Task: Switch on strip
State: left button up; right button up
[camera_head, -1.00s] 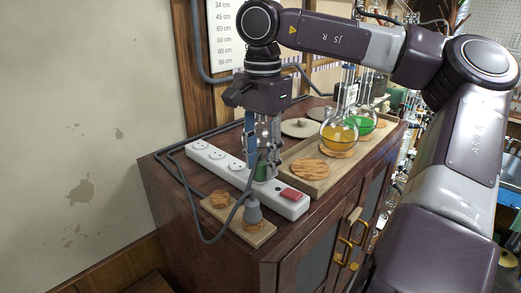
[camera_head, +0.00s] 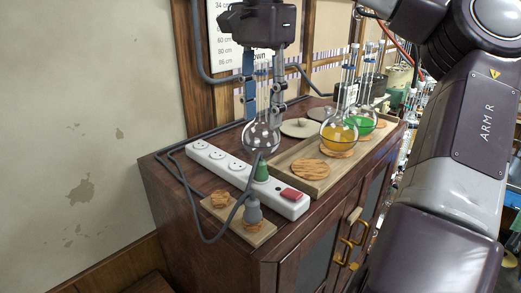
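The white power strip (camera_head: 215,163) lies along the front of the cabinet top, with several sockets and a red rocker switch (camera_head: 291,194) at its near right end. I cannot tell whether the switch is on. My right gripper (camera_head: 263,108) hangs above and behind the strip, pointing down. My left gripper is out of view.
A grey plug (camera_head: 253,212) stands on a small wooden board (camera_head: 222,214) in front of the strip, its grey cable looping left. A wooden tray (camera_head: 321,186) holds a cork ring, an amber flask (camera_head: 338,136) and a green flask (camera_head: 362,124) on the right.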

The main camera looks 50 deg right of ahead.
aim_at(294, 194)
jog(key=k, duration=1.5)
